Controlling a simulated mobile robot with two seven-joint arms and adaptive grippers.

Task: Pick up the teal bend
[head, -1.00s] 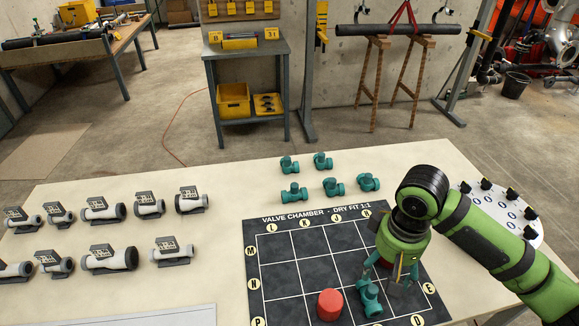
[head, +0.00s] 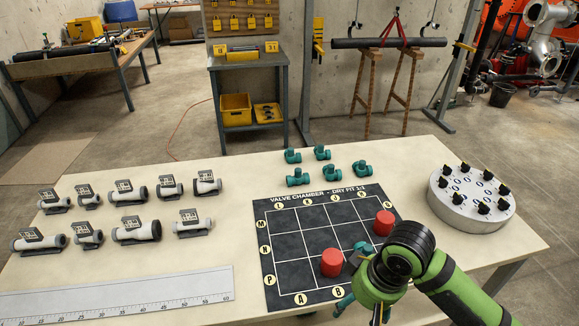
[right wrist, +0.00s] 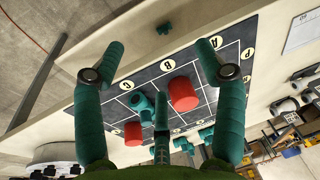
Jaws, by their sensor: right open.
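A teal pipe fitting (right wrist: 143,103) lies on the dark grid mat (right wrist: 155,78) beside a red cylinder, below my open fingers in the right wrist view. In the head view my right arm hides most of it. Several teal fittings (head: 298,177) stand behind the mat. My right gripper (right wrist: 160,55) is open and empty; in the head view it (head: 362,308) is over the mat's front right part. My left gripper is not in view.
Red cylinders stand on the mat, one (head: 331,262) close to my right gripper and one (head: 384,222) at the back right. A round dial unit (head: 472,200) stands at the right. Grey-white pipe pieces (head: 135,230) and a ruler (head: 120,292) occupy the left.

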